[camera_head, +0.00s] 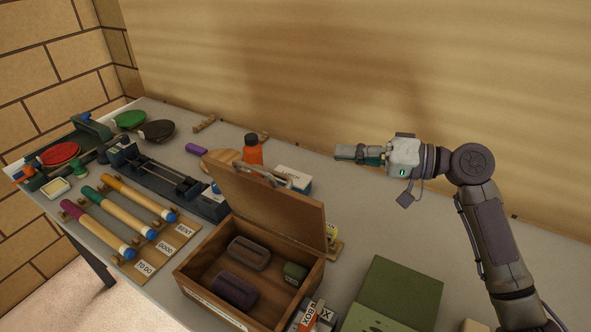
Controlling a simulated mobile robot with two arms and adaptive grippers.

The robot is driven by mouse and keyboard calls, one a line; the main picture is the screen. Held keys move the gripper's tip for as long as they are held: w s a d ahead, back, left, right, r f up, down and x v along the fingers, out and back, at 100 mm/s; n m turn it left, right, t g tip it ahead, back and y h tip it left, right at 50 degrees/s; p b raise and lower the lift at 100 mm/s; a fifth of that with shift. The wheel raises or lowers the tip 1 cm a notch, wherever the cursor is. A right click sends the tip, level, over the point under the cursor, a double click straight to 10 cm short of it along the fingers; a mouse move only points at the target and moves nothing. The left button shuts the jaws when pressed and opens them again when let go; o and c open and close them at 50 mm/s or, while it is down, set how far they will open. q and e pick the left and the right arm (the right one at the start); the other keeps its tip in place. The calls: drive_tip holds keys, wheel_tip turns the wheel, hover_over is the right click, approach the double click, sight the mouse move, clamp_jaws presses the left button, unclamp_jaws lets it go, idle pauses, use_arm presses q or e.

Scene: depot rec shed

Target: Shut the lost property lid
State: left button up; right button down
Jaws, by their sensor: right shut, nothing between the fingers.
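The lost property box is a brown wooden box (190,272) at the lower middle of the table. Its lid (283,217) stands open, raised at the back edge, with a metal handle (265,172) at its top. Inside lie a dark purple case (235,290), a grey-brown oblong item (250,253) and a small green item (294,273). My right gripper (345,153) is shut and empty. It is in the air to the right of and behind the raised lid, apart from it, pointing left. My left gripper is not in view.
A green box (400,288) and small cartons (318,316) stand right of the wooden box. An orange bottle (253,150) and a white carton (294,180) are behind the lid. Several coloured-handled rods (120,215), paddles (60,154) and a black rack (170,180) fill the left side. A wall runs behind.

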sight(271, 194)
drive_tip(key=w+a+f+p, duration=0.1)
drive_tip(key=a+f+p, duration=0.2)
drive_tip(key=a+p, duration=0.3)
drive_tip(key=a, duration=0.5)
drive_tip(key=shift+p, duration=0.35)
drive_tip(key=shift+w+f, duration=0.15)
drive_tip(key=shift+a, duration=0.1)
